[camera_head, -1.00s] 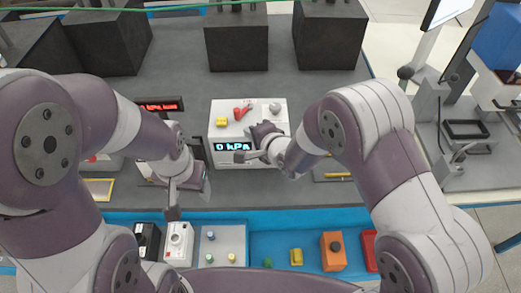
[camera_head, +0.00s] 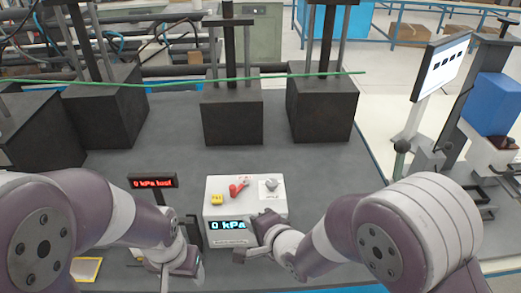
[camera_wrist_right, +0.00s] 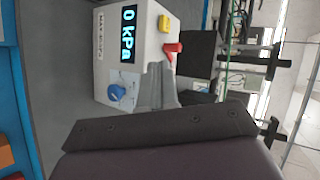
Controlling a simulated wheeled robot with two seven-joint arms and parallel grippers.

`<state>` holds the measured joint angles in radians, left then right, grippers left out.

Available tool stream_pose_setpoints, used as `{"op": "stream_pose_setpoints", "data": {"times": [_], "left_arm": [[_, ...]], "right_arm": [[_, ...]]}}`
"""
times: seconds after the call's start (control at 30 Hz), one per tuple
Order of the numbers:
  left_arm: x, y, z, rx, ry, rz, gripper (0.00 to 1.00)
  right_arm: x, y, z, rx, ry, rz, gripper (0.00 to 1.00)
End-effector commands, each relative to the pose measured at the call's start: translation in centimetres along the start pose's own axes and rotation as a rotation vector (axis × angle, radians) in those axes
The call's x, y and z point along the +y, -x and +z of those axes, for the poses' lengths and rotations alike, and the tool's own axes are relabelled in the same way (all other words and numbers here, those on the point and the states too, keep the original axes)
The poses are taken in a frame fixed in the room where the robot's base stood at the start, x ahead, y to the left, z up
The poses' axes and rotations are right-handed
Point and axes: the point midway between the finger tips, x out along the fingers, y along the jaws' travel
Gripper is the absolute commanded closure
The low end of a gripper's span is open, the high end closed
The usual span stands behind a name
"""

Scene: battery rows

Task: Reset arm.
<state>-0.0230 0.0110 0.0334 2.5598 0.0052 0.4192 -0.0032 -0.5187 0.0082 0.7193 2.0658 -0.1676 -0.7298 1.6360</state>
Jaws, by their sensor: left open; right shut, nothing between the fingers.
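My left gripper (camera_head: 180,265) hangs over the grey bench, to the left of a white pressure box. It looks empty, with its fingers apart. My right gripper (camera_head: 257,243) is in front of the white box (camera_head: 217,210) and covers part of its front and display. Its fingers (camera_wrist_right: 158,85) are shut with nothing between them, and they overlap the box in the right wrist view. Whether they touch the box, I cannot tell.
A small red-lit display (camera_head: 152,182) stands left of the box. Black blocks (camera_head: 232,118) with posts stand along the back of the bench (camera_head: 180,165). A monitor (camera_head: 440,68) stands at right. A yellow-edged tray (camera_head: 86,269) lies at front left. Bench between box and blocks is clear.

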Motion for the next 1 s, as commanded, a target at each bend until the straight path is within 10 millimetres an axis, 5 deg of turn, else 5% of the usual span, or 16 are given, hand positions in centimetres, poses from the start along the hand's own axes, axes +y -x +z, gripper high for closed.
{"op": "stream_pose_setpoints", "data": {"times": [0.13, 0.27, 0.43, 0.5, 0.6, 0.7, 1.0], "left_arm": [[0.0, 0.0, 0.0, 0.000, 0.000, 0.000, 0.36], [0.0, 0.0, 0.0, 0.000, 0.000, 0.000, 0.36], [0.0, 0.0, 0.0, 0.000, 0.000, 0.000, 0.36], [0.0, 0.0, 0.0, 0.000, 0.000, 0.000, 0.36], [0.0, 0.0, 0.0, 0.000, 0.000, 0.000, 0.36], [0.0, 0.0, 0.0, 0.000, 0.000, 0.000, 0.36], [0.0, 0.0, 0.0, 0.000, 0.000, 0.000, 0.36]], "right_arm": [[0.6, 0.0, -0.1, 0.001, 0.098, 0.029, 1.00], [6.4, 2.0, -0.7, -0.050, 0.526, 0.321, 1.00], [12.5, 12.1, -5.3, -0.354, 1.014, 0.788, 1.00], [13.6, 16.7, -6.7, -0.490, 1.051, 0.888, 1.00], [13.4, 20.2, -8.8, -0.470, 0.951, 0.930, 1.00], [13.1, 20.7, -10.3, -0.412, 0.907, 0.931, 1.00], [13.1, 20.7, -10.5, -0.408, 0.902, 0.932, 1.00]]}}
